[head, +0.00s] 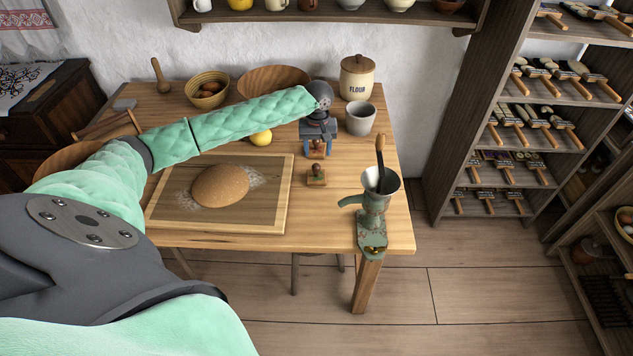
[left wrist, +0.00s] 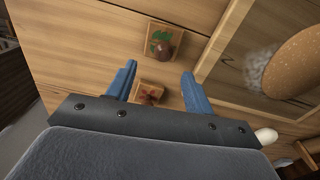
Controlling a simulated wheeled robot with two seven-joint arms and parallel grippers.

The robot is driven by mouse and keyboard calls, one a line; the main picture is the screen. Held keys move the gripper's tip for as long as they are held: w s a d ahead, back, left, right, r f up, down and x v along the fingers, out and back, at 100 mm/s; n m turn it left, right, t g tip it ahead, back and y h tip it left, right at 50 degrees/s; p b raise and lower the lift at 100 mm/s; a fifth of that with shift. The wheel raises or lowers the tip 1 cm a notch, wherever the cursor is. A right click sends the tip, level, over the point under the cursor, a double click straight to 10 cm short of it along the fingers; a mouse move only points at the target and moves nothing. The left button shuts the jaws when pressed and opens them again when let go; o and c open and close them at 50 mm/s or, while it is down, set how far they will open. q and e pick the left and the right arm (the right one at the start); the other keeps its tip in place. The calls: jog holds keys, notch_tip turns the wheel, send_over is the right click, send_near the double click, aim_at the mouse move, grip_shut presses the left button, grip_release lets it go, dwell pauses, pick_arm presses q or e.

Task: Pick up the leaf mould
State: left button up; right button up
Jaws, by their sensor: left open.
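Two small wooden moulds with knobs lie on the table. The mould with a green leaf mark (left wrist: 162,45), which I take for the leaf mould, is beyond my fingertips in the left wrist view; in the head view it is the nearer block (head: 317,178). The other mould, with a reddish mark (left wrist: 152,96), shows between the fingers and is partly hidden by the gripper body. My left gripper (head: 319,149) is open and empty, pointing down over the reddish mould; its blue fingers also show in the left wrist view (left wrist: 158,72). My right gripper is not in view.
A framed board (head: 270,217) with a dough loaf (head: 220,186) lies left of the moulds. A grinder (head: 373,215) is clamped at the front right edge. A grey cup (head: 361,118) and flour jar (head: 357,77) stand behind right. A lemon (head: 260,138) lies left of the gripper.

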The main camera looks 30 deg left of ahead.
aim_at(316, 165)
pick_arm(q)
jog(key=shift+w+f, duration=0.1)
jog(key=shift+f, duration=0.8)
jog(key=shift+f+p, duration=0.3)
jog(key=shift+f, duration=0.65)
jog(key=f+p, duration=0.1)
jog(key=f, duration=0.1)
jog(key=s+f+p, duration=0.1)
jog(key=f, duration=0.1)
jog(key=shift+f, duration=0.15)
jog(key=shift+f+p, duration=0.35)
jog(key=shift+f, duration=0.15)
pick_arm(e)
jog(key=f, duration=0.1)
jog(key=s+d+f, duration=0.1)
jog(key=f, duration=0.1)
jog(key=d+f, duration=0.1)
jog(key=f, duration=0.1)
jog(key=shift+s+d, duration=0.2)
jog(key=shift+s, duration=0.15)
pick_arm(q)
jog(key=shift+c, duration=0.2)
jog(key=c, duration=1)
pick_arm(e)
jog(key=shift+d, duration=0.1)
